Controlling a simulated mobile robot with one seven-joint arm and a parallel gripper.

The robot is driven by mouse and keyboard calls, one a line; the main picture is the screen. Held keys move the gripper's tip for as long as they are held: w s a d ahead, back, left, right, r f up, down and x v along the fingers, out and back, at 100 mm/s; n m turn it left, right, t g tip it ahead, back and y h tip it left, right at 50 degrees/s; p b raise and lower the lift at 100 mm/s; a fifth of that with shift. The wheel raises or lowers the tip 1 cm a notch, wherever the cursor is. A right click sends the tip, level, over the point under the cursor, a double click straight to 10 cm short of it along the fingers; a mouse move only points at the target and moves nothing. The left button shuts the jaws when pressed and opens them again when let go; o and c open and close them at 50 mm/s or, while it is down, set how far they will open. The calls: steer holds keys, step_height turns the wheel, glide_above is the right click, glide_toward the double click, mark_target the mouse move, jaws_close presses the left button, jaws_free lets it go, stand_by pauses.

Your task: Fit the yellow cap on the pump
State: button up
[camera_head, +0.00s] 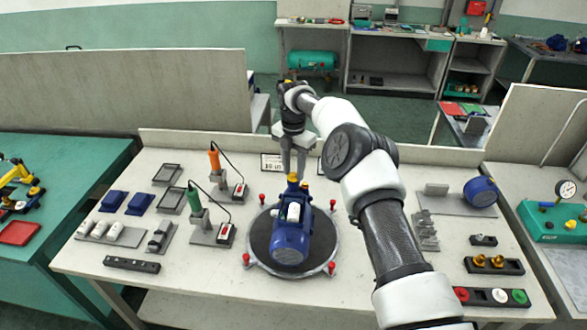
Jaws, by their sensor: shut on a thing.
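The blue pump (291,243) lies on a round dark turntable (261,255) in the middle of the bench. My gripper (293,175) points down at the pump's far end. It is shut on a small yellow cap (292,177), which shows between the fingertips.
Red-topped posts (246,259) stand around the turntable. Orange-handled (214,158) and green-handled (194,200) tools stand in holders to the left. A black block with brass fittings (494,264) and a button strip (492,296) lie to the right. The bench front is mostly clear.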

steer(key=shift+f, duration=0.15)
steer(key=o, duration=1.1)
steer(key=shift+c, duration=0.2)
steer(key=shift+r, duration=3.05)
